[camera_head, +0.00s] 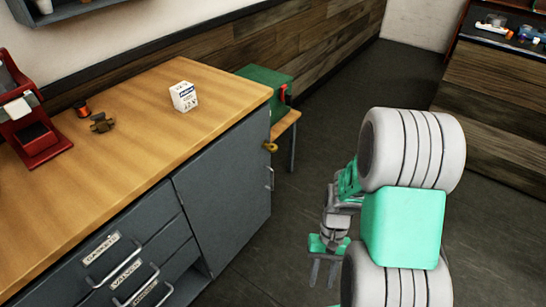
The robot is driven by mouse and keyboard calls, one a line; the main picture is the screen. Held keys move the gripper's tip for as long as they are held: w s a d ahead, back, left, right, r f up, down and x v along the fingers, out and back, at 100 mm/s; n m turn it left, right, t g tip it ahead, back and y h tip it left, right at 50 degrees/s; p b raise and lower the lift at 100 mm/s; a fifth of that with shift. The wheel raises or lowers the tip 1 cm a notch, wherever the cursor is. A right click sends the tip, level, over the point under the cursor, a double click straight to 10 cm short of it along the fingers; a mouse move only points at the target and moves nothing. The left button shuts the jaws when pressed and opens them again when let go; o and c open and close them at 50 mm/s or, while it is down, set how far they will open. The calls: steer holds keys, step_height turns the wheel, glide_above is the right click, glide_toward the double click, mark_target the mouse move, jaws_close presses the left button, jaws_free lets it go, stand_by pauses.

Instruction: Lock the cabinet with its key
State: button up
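The grey cabinet (225,180) with a wooden top stands at the left, and its door looks shut or nearly so. A door handle (270,178) is at the door's right edge. A small brass-coloured piece, apparently the key (270,147), sticks out at that edge above the handle. I cannot tell whether it sits in a lock, and no keyhole is visible. My gripper (323,278) is to the right of the cabinet, apart from door and key. Its two fingers point down with a gap between them, open and empty.
Labelled drawers (125,265) with bar handles are left of the door. A red machine (28,120), a spool (81,108), a brown part (102,123) and a white box (183,96) are on top. A green box (265,82) stands behind. The floor (320,130) between the counters is clear.

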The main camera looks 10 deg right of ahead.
steer(key=w+a+f+t+y+b, duration=0.15)
steer(key=w+f, duration=0.25)
steer(key=f, duration=0.4)
steer(key=w+a+f+y+b, duration=0.1)
steer(key=w+a+f+y, duration=0.15)
steer(key=f, duration=0.65)
steer(key=w+a+f+m+t, duration=0.25)
steer(key=w+f+t, duration=0.2)
steer(key=w, duration=0.55)
steer(key=w+a+t+y, duration=0.1)
steer(key=w+a+t, duration=0.1)
steer(key=w, duration=0.5)
steer(key=m+t+y, duration=0.1)
steer(key=m+t, duration=0.3)
steer(key=t, duration=0.7)
glide_toward(275, 151)
steer(key=a+f, duration=0.6)
steer(key=w+d+r+m+t, duration=0.1)
steer(key=w+d+r+m+h, duration=0.1)
steer(key=r+m, duration=0.1)
steer(key=w+d+r+m+t, duration=0.1)
steer(key=shift+w+d+r+m+t+h, duration=0.1)
steer(key=shift+w+r+m+t+h, duration=0.1)
steer(key=shift+r+m+t+h, duration=0.15)
steer(key=x, duration=0.7)
steer(key=shift+w+f, duration=0.1)
steer(key=shift+w, duration=0.05)
steer(key=shift+c, duration=0.3)
jaws_close()
